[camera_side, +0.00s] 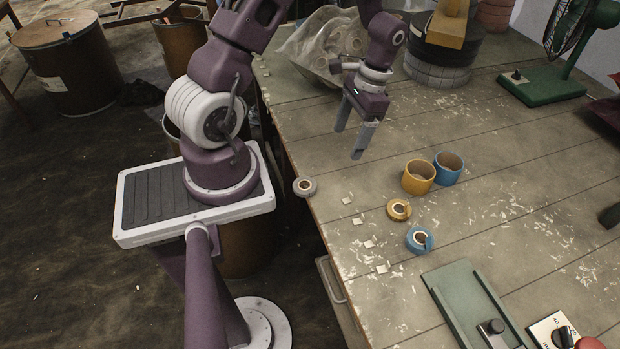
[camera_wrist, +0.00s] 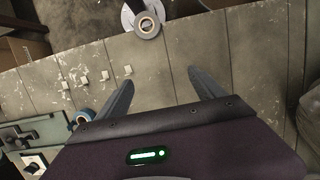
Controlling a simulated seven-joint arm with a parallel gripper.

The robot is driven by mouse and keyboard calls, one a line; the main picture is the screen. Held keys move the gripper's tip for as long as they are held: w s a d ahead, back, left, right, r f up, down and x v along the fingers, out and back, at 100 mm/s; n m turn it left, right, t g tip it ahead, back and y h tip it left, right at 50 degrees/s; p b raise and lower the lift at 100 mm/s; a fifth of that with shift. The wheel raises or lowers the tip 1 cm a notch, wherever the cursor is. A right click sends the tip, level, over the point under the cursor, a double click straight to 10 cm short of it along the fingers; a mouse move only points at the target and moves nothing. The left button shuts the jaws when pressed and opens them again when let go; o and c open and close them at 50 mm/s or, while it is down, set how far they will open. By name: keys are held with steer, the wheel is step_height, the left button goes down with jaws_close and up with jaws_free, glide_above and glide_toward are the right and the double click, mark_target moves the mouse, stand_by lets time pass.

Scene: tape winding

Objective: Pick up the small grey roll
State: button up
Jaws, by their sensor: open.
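The small grey roll (camera_side: 305,193) lies flat at the left edge of the workbench, its hole facing up. It also shows at the top of the wrist view (camera_wrist: 148,34), beyond my fingertips. My gripper (camera_side: 349,143) is open and empty. It hangs above the bench, behind and to the right of the roll in the side view, clearly apart from it. In the wrist view both spread fingers (camera_wrist: 160,78) show, with bare bench between them.
A small tan roll (camera_side: 391,214) and a small blue roll (camera_side: 417,249) lie nearby. Larger yellow (camera_side: 418,185) and blue (camera_side: 449,176) rolls stand behind them. Pale chips (camera_side: 358,220) dot the bench. A green winding device (camera_side: 463,304) is at the front. A plastic bag (camera_side: 318,45) lies at the back.

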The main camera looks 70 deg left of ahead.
steer(key=s+a+f+n, duration=0.2)
steer(key=s+n, duration=0.2)
steer(key=n+t+h, duration=0.1)
steer(key=n+t, duration=0.1)
steer(key=n, duration=0.7)
glide_toward(305, 187)
steer(key=shift+w+a+r, duration=0.1)
steer(key=shift+a+r, duration=0.1)
steer(key=shift+d+f+n+h, duration=0.15)
steer(key=shift+f+n+h, duration=0.15)
steer(key=shift+n, duration=0.2)
steer(key=f, duration=0.3)
steer(key=s+d+f, duration=0.1)
steer(key=f, duration=0.1)
steer(key=shift+f, duration=0.65)
steer(key=c, duration=1.4)
